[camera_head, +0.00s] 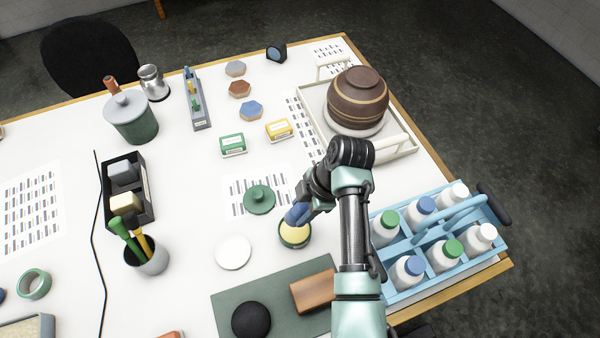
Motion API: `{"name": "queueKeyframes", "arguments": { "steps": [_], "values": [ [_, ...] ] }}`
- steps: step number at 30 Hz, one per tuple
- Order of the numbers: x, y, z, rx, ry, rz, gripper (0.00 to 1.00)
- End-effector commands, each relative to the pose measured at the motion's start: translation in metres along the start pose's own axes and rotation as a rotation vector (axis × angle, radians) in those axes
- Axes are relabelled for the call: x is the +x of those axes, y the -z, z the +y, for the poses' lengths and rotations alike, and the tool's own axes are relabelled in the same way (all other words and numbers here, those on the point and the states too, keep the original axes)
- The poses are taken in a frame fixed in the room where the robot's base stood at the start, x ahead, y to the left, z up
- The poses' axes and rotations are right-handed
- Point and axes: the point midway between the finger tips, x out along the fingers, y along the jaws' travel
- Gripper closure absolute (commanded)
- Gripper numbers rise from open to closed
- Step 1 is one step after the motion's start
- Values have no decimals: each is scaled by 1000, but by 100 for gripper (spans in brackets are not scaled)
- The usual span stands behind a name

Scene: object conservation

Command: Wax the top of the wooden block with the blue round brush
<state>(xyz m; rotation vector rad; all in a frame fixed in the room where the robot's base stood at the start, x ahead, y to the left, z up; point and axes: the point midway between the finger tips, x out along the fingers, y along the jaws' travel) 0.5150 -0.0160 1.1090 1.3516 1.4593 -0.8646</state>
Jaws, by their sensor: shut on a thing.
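The wooden block (313,291), a brown rectangular piece, lies on the dark green mat (235,302) at the bottom middle, partly hidden behind my arm. My gripper (312,203) is shut on the blue round brush (297,213) and points down to the left. The brush's lower end is over or in a round green tin of pale yellow wax (296,234); I cannot tell whether it touches the wax. The fingertips are mostly hidden by my wrist. The block is below the tin in the picture, apart from the brush.
A black round pad (251,320) lies on the mat. A white disc (233,252) and a green lid (259,199) lie near the tin. A blue bottle carrier (440,286) stands right of my arm. A brown pot (357,98) sits in a tray behind.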

Motion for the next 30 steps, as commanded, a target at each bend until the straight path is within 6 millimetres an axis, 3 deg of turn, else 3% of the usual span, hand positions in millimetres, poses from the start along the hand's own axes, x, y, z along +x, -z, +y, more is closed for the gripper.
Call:
{"name": "queueKeyframes", "arguments": {
  "steps": [8, 22, 30],
  "values": [
    [6, -2, -1, 2, -2, 7, 100],
    [50, -17, -6, 2, -2, 6, 100],
    [57, -19, -7, 1, -2, 6, 100]
  ]
}}
